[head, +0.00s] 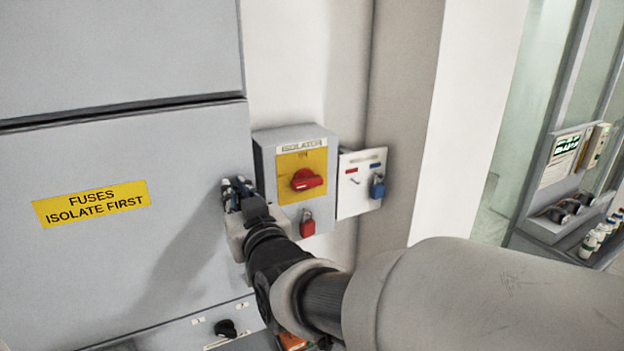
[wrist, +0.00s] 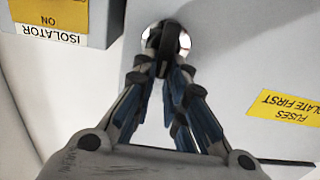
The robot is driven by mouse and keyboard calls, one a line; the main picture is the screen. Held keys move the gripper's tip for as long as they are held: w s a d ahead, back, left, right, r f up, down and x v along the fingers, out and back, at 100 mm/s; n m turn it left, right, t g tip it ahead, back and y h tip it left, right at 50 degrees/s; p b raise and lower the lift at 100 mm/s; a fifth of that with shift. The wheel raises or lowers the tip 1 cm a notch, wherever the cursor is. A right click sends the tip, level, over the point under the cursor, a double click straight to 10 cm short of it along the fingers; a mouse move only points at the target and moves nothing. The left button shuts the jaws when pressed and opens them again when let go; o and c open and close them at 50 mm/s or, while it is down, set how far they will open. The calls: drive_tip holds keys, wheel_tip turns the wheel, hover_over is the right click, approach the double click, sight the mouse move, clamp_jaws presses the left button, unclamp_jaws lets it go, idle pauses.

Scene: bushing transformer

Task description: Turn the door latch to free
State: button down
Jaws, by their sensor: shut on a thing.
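The door latch (wrist: 172,41) is a black handle on a round, shiny metal plate, seen at the top middle of the wrist view. My gripper (wrist: 165,68) reaches up to it, and its blue-padded fingers are shut on the black handle. In the head view my gripper (head: 238,190) is at the right edge of the grey cabinet door (head: 100,260), and it hides the latch there. The door carries a yellow "FUSES ISOLATE FIRST" label (head: 92,202). The door looks closed.
Right of my gripper is the grey isolator box (head: 265,165) with a red rotary switch (head: 307,180) and a red padlock (head: 307,226). Beside it is a white panel (head: 350,205) with a blue padlock (head: 377,187). A black knob (head: 226,328) sits below the door.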

drive_tip(key=shift+f+b, duration=0.1)
drive_tip(key=shift+b, duration=0.4)
drive_tip(key=shift+w+d+f+m+b, duration=0.25)
drive_tip(key=shift+d+f+m+b, duration=0.15)
drive_tip(key=shift+m+b, duration=2.2)
drive_tip(key=shift+w+d+f+m+b, duration=0.3)
drive_tip(key=shift+m+b, duration=1.55)
drive_tip(key=shift+m, duration=1.5)
drive_tip(key=shift+w+d+f+m+b, duration=0.15)
drive_tip(key=shift+d+f+m+b, duration=0.3)
drive_tip(key=shift+m+b, duration=2.15)
drive_tip(key=shift+m+p, duration=0.4)
drive_tip(key=shift+m, duration=0.15)
drive_tip(key=c, duration=1.6)
unclamp_jaws()
drive_tip(key=shift+w+a+f, duration=0.1)
